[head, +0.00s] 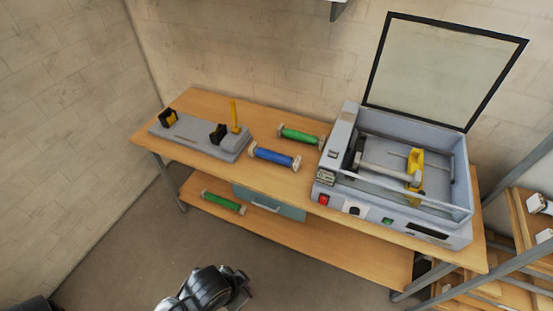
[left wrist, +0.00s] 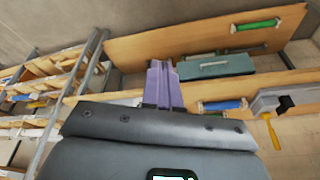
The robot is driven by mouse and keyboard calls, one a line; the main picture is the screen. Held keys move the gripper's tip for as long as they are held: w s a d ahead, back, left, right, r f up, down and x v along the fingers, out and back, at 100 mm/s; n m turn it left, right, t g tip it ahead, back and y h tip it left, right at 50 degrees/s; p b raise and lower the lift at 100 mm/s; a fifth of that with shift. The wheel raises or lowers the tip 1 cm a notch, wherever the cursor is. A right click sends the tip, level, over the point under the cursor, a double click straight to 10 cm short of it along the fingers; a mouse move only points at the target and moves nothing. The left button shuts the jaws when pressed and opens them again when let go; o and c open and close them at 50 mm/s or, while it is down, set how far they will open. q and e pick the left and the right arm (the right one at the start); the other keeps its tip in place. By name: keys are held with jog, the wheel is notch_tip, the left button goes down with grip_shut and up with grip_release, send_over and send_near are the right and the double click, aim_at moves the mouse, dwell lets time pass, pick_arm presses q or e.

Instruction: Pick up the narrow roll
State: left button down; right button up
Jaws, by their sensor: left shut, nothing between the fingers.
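Three rolls are in the head view. A blue roll (head: 275,157) and a green roll (head: 301,137) lie on the bench top, left of the laminator (head: 345,160). Another green roll (head: 222,201) lies on the lower shelf. I cannot tell for sure which is the narrow one. In the left wrist view, the blue roll (left wrist: 222,105) and the lower-shelf green roll (left wrist: 256,25) show beyond my left gripper (left wrist: 160,66). That gripper is shut and empty, apart from every roll. In the head view its arm shows at the bottom, in front of the bench. My right gripper is not in view.
A grey stand (head: 190,138) with black and yellow brackets is at the bench's left end. The laminator's lid (head: 440,68) stands open. A shelf rack (head: 530,215) is at the right. Floor in front is clear.

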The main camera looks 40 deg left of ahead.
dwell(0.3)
pick_arm(q)
jog(key=shift+c, duration=1.3)
grip_release()
